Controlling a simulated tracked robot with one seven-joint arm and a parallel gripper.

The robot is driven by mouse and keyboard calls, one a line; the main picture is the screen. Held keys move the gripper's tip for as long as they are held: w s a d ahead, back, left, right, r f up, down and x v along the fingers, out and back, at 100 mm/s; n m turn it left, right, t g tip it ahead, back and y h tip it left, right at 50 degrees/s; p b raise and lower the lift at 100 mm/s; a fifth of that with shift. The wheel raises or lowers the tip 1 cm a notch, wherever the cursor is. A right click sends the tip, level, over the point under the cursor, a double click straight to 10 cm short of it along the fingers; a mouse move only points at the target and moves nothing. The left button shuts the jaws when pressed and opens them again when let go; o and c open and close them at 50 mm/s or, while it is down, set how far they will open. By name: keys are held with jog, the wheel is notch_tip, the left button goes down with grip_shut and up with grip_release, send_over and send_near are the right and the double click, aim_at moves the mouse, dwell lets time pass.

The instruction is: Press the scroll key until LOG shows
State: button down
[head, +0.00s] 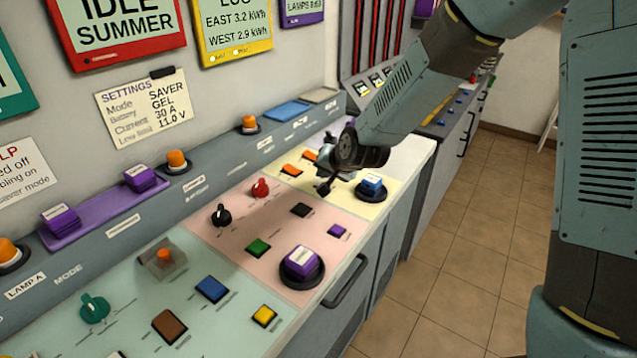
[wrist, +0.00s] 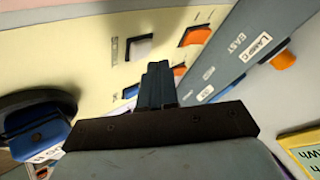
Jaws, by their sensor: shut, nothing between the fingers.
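My gripper (head: 323,187) is shut and empty, low over the pale yellow panel (head: 352,208). In the wrist view its fingertips (wrist: 160,68) lie among small keys: a white key (wrist: 138,47), an orange key (wrist: 196,36) and another orange key (wrist: 180,71) partly behind the fingers. I cannot tell whether the fingertips touch anything. In the head view, two orange keys (head: 291,170) (head: 310,155) lie behind the gripper. Key labels are too small to read, so I cannot tell which is the scroll key. The yellow-framed display (head: 235,30) shows a cropped top word resembling LOG, with EAST 3.2 kWh and WEST 2.9 kWh.
A blue button on a black round base (head: 371,186) stands right of the gripper. The pink panel (head: 230,235) carries knobs, keys and a purple button (head: 301,261). An orange lamp (head: 250,123) stands on the rear ledge. The tiled floor (head: 440,270) is clear.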

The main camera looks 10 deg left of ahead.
jog(key=shift+r, duration=0.1)
jog(key=shift+r, duration=2.4)
jog(key=shift+d, duration=0.1)
jog(key=s+d+r+h, duration=0.1)
jog(key=s+d+r, duration=0.25)
jog(key=d, duration=0.35)
jog(key=s+d+r+n+h, duration=0.1)
jog(key=s+d+r+h, duration=0.1)
jog(key=d+r, duration=0.45)
jog(key=s+d+r+h, duration=0.1)
jog(key=s+d+r, duration=0.15)
jog(key=d, duration=0.65)
jog(key=s+d+r+h, duration=0.1)
jog(key=s+d+r, duration=0.1)
jog(key=s+d, duration=0.5)
jog(key=s+d+r+g+h, duration=0.1)
jog(key=s+d+r, duration=0.1)
jog(key=s+d, duration=0.6)
jog(key=shift+s+d+r+m, duration=0.2)
jog(key=shift+s+r+m, duration=0.1)
jog(key=shift+s, duration=0.85)
